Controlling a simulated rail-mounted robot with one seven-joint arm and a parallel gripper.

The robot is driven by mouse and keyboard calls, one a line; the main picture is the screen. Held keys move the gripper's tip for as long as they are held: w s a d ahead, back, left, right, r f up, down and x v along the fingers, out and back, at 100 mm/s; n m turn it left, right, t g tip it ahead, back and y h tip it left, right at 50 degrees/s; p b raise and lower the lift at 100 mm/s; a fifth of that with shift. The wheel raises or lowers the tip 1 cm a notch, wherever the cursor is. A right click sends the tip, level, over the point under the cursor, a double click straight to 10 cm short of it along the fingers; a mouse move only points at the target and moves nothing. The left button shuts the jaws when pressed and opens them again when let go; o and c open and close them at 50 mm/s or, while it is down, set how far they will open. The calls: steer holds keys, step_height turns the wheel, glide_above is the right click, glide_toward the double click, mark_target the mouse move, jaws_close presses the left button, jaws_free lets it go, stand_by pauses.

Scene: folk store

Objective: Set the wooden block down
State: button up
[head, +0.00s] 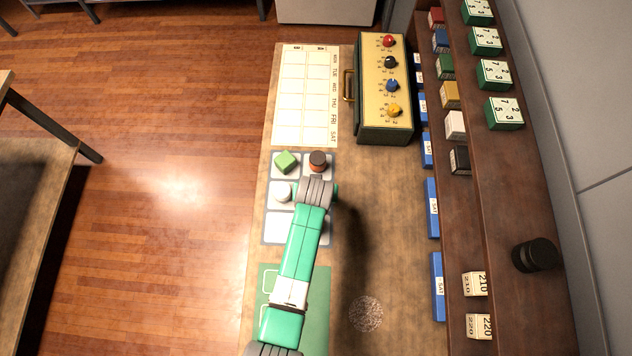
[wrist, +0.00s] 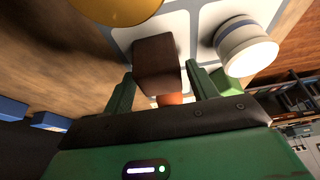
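The wooden block (wrist: 157,62) is dark brown and sits between the two fingertips of my gripper (wrist: 160,70) in the wrist view. In the head view my arm hides the block and the fingertips. There the mat (head: 263,209) holds a green block (head: 286,162), an amber jar with a dark lid (head: 318,162) and a white round piece (head: 281,191).
A white-and-blue cylinder (wrist: 248,47) stands close to the right finger. A yellow round thing (wrist: 115,8) is at the upper left. A day chart (head: 305,95) and a box with coloured knobs (head: 384,90) lie farther back. A shelf (head: 495,190) runs along the right.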

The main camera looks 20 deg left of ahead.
steer(key=shift+o, duration=0.2)
steer(key=shift+r, duration=0.35)
steer(key=p+v, duration=0.2)
steer(key=v, duration=0.9)
steer(key=shift+s+r, duration=0.3)
